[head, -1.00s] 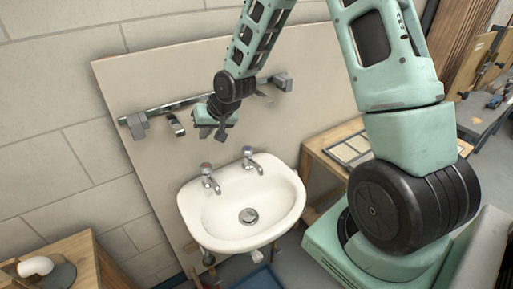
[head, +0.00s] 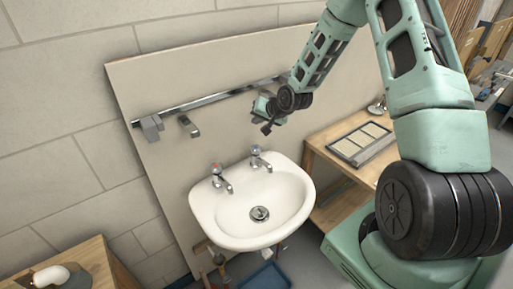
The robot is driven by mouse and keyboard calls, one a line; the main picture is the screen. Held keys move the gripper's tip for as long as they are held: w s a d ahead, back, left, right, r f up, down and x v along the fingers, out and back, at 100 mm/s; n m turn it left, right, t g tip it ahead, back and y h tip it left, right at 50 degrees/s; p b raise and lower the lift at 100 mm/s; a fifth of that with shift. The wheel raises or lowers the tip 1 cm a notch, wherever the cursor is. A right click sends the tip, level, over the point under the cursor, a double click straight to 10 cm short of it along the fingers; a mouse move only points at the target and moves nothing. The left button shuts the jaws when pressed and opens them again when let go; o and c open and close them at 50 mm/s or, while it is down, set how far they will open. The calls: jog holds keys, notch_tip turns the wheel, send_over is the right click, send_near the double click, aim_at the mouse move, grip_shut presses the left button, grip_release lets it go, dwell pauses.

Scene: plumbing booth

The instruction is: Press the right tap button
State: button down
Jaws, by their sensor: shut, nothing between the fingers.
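The white sink (head: 230,224) is fixed to a beige panel and has two chrome taps at its back edge. The right tap (head: 260,159) has a button on top with a greyish-blue cap. The left tap (head: 221,178) has a red mark on its cap. My gripper (head: 266,130) is shut and empty. It is in the air above the right tap and slightly to its right, apart from it. The fingers are small in this view.
A metal rail (head: 205,100) with grey blocks runs along the panel above the sink. A wooden table (head: 322,142) with a framed tray (head: 362,143) stands to the right. Another wooden table (head: 98,264) holds a white pipe elbow (head: 50,276) at lower left. A blue crate (head: 262,279) is below the sink.

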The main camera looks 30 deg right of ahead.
aim_at(254, 146)
notch_tip(254, 146, down, 9)
jog(key=b, duration=0.6)
jog(key=shift+r+b, duration=0.1)
jog(key=shift+b, duration=0.2)
dwell(1.7)
jog(key=shift+f, duration=0.4)
jog(key=shift+f+b, duration=0.7)
jog(key=shift+b, duration=0.05)
dwell(0.7)
dwell(0.3)
jog(key=shift+r+p, duration=0.8)
jog(key=shift+r, duration=0.35)
jog(key=shift+r+p, duration=1.85)
jog(key=shift+r, duration=0.65)
